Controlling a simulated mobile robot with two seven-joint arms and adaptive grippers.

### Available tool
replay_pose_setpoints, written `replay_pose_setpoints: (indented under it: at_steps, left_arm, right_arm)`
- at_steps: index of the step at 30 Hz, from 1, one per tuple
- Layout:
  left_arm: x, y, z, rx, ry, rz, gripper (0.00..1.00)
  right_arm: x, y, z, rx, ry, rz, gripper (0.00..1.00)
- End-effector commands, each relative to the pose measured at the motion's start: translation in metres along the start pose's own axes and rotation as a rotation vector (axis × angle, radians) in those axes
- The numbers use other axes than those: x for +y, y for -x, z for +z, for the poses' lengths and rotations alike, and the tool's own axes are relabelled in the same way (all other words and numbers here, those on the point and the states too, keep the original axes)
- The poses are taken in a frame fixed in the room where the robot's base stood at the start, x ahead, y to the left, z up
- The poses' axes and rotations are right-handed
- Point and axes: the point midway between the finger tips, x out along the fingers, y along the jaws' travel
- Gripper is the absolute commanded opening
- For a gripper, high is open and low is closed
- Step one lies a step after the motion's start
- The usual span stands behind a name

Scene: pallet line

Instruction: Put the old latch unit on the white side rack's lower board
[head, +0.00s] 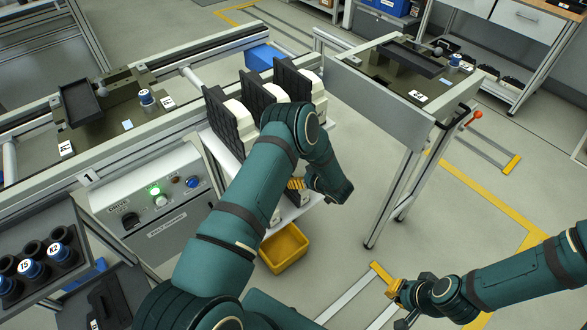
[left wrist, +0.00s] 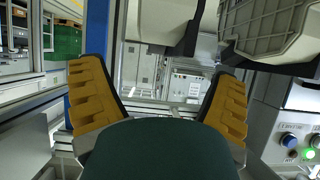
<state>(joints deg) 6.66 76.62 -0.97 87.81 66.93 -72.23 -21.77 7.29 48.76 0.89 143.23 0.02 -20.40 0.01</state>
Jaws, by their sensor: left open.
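The white side rack (head: 226,153) stands in the middle of the head view, between the two line sections. Three black-and-white units stand in a row on its upper level, the farthest unit (head: 292,82) clear of my arm. I cannot tell whether any is the old latch unit. The pale lower board (head: 297,213) shows partly under my left arm. My left gripper (head: 297,184) is mostly hidden behind that arm, beside the rack. In the left wrist view its orange fingers (left wrist: 160,103) are apart, with nothing between them; white unit bodies (left wrist: 166,20) show beyond. My right gripper (head: 397,296) is low at right, away from the rack.
A yellow bin (head: 285,249) sits on the floor below the rack. A control box (head: 152,205) with a green lamp is at left. A dark holder (head: 40,262) with capped cylinders is at lower left.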

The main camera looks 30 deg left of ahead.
Motion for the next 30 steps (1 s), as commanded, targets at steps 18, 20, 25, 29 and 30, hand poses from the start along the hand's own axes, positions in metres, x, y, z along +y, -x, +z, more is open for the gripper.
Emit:
replay_pose_setpoints:
  at_steps: [18,20,25,29,30]
  left_arm:
    - [0.005,0.08,0.02,-0.243,-0.13,0.339,0.88]
    - [-0.002,0.104,0.032,-0.356,-0.194,0.454,0.88]
    - [-0.055,0.187,0.064,-0.691,-0.417,0.71,0.88]
    - [-0.11,0.241,0.075,-0.894,-0.58,0.821,0.88]
    - [-0.124,0.254,0.077,-0.94,-0.622,0.842,0.88]
  right_arm:
    - [-0.003,0.009,0.001,-0.005,-0.001,0.0,0.0]
    - [-0.003,0.009,0.001,-0.005,-0.001,0.0,0.0]
    - [-0.003,0.009,0.001,-0.005,-0.001,0.0,0.0]
    - [-0.003,0.009,0.001,-0.005,-0.001,0.0,0.0]
    - [-0.003,0.009,0.001,-0.005,-0.001,0.0,0.0]
